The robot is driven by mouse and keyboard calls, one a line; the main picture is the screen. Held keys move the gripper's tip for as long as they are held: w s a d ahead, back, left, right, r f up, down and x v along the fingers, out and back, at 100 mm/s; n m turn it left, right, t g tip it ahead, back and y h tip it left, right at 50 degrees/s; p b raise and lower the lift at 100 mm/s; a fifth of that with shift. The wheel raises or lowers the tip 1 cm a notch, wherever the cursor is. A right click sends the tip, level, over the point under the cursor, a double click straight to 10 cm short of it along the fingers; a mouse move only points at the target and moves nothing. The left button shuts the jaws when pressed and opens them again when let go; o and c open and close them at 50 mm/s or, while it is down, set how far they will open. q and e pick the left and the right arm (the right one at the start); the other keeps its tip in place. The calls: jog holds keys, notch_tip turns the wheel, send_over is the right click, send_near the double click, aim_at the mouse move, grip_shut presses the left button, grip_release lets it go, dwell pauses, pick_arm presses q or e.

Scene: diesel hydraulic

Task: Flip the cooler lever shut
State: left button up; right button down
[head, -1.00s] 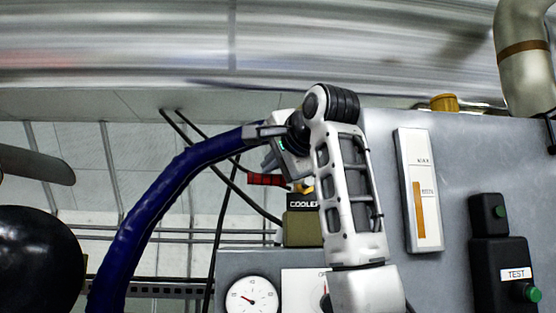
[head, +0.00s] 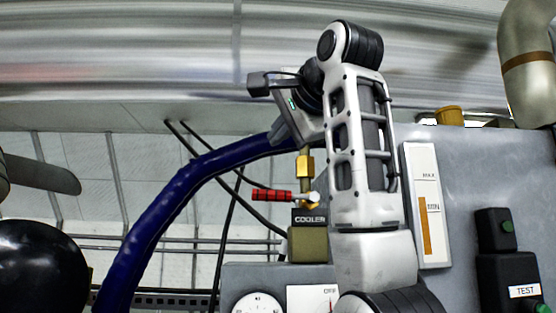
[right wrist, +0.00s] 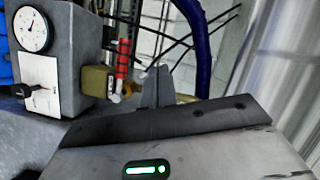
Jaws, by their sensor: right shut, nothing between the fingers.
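The cooler lever (head: 272,195) has a red grip and points left, roughly level, from a brass valve (head: 305,168) above a block labelled COOLER (head: 308,245). The lever also shows in the right wrist view (right wrist: 122,60), left of my right gripper's closed fingers (right wrist: 157,82). In the head view, my right gripper (head: 284,134) is above the lever and apart from it, near the blue hose. It is shut and empty. Its fingertips are hard to make out there. My left gripper is not in view.
A thick blue hose (head: 165,205) arches left of the valve, with thin black cables (head: 228,220) behind. A gauge (head: 257,305) is below. A level indicator (head: 427,205) and a black TEST box (head: 508,280) are on the panel at right. A large pipe spans the top.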

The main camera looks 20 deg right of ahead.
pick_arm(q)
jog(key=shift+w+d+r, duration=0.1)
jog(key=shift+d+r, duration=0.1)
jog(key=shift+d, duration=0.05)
pick_arm(e)
jog(key=s, duration=0.1)
jog(key=s+r, duration=0.1)
jog(key=s+a, duration=0.1)
jog(key=shift+r, duration=0.15)
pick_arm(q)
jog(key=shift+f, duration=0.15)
pick_arm(e)
jog(key=shift+d, duration=0.1)
